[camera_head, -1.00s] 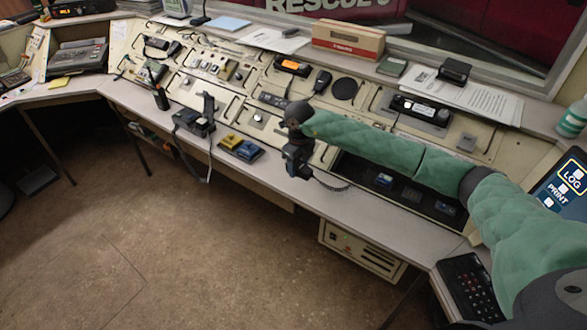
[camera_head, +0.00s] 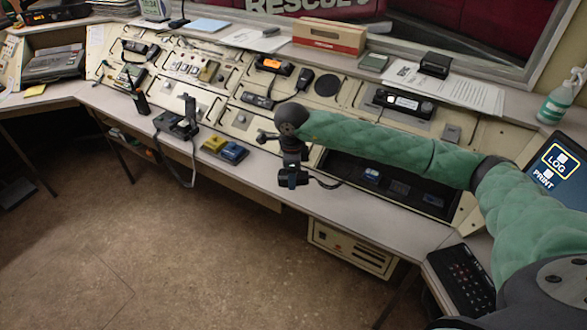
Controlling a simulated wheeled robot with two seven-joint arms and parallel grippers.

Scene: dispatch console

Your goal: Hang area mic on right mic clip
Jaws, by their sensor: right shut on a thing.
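My right arm comes in from the right in a green sleeve. Its gripper (camera_head: 292,168) points down over the front of the desk, right of the yellow and blue boxes. It is shut on a small dark thing, which looks like the area mic (camera_head: 291,181); the fingers hide part of it. A dark cord (camera_head: 326,184) runs from there to the right. A radio with a lit display (camera_head: 404,103) is set in the console above my forearm. I cannot make out the right mic clip; my arm covers part of the panel. My left gripper is not in view.
A yellow box (camera_head: 214,143) and a blue box (camera_head: 233,152) sit on the desk ledge left of the gripper. A black stand (camera_head: 184,119) with a hanging strap is further left. A handheld mic (camera_head: 304,78) hangs by the orange-lit radio (camera_head: 271,65). A keypad (camera_head: 461,283) lies at lower right.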

